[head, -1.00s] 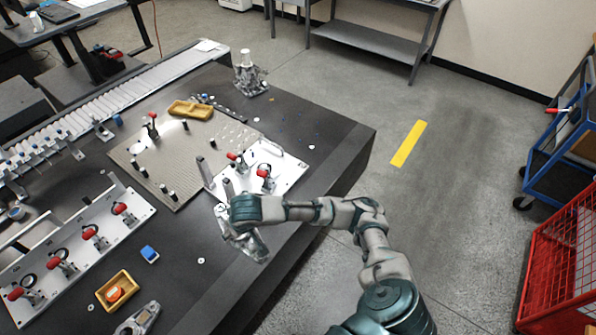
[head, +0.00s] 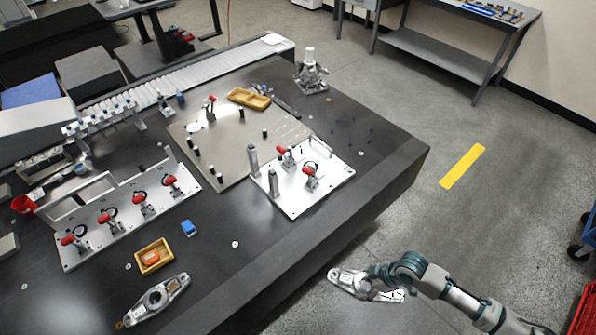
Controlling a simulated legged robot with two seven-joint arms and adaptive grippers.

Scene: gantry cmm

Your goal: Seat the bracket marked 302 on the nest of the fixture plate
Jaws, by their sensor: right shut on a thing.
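My right gripper (head: 374,283) is shut on a grey metal bracket (head: 344,279), which shows on both sides of the fingers. They are beyond the table's right-front edge in the picture, with floor behind them. No number is legible on it. A white fixture plate (head: 322,190) with upright posts and red-handled clamps lies on the table, up and left of the gripper and clear of it. Its nest is too small to make out. A second, similar bracket (head: 172,293) lies at the table's front left; its marking is not legible either. My left gripper is not in view.
A long white plate with red clamps (head: 120,219) stands at the left. A perforated plate (head: 222,160) adjoins the fixture plate. A metal part (head: 311,78) stands behind. The dark table front (head: 290,245) is clear.

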